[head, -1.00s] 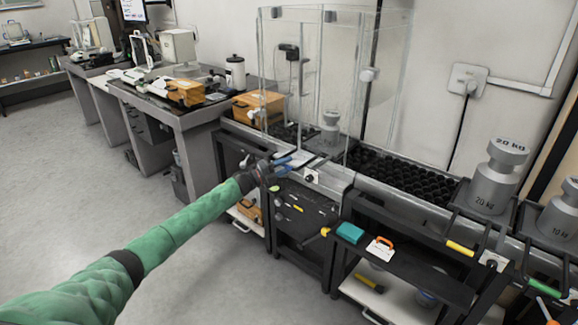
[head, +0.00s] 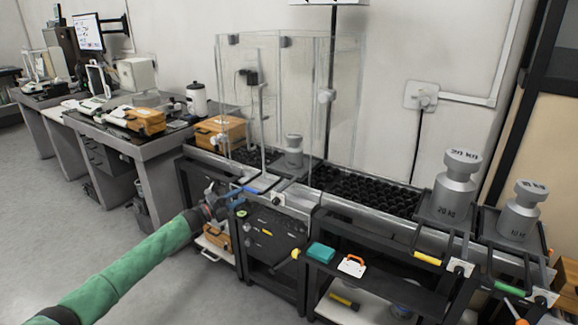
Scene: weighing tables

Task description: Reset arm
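My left arm comes in from the lower left in a green sleeve. My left gripper (head: 226,197) is at the front edge of the bench, just in front of the glass enclosure. Its blue-tipped fingers point right and look spread, but they are small and I cannot tell their gap. I see nothing held in it. My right gripper is not in view.
The clear glass enclosure (head: 344,100) holds a metal weight (head: 294,151). A 20 kg weight (head: 452,190) and a 10 kg weight (head: 518,213) stand on the right. An orange case (head: 219,131) sits left of the glass. Open floor (head: 60,210) lies at left.

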